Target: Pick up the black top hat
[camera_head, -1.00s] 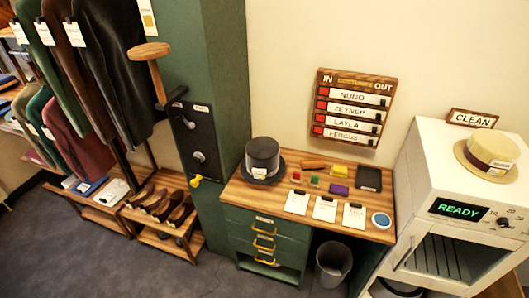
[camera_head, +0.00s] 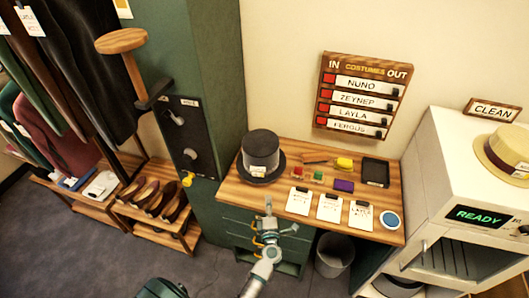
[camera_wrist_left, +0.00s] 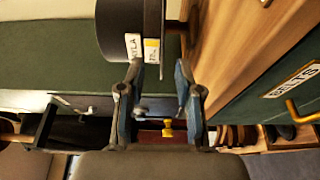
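The black top hat (camera_head: 261,152) stands upright on its brim at the left end of the wooden desk top (camera_head: 232,190), with a pale tag on its front. In the left wrist view the dark hat (camera_wrist_left: 118,25) with its tags is at the top, just beyond the fingertips. My left gripper (camera_head: 276,214) is in front of the desk's front edge, below and slightly right of the hat. In the left wrist view my left gripper (camera_wrist_left: 160,80) is open, with nothing held between its fingers. My right gripper is not in view.
Clipboards (camera_head: 328,207), colored blocks and a dark tray (camera_head: 375,172) lie right of the hat. A green cabinet (camera_head: 222,75) rises behind left. A white machine (camera_head: 455,165) stands right, a bin (camera_head: 334,254) under the desk.

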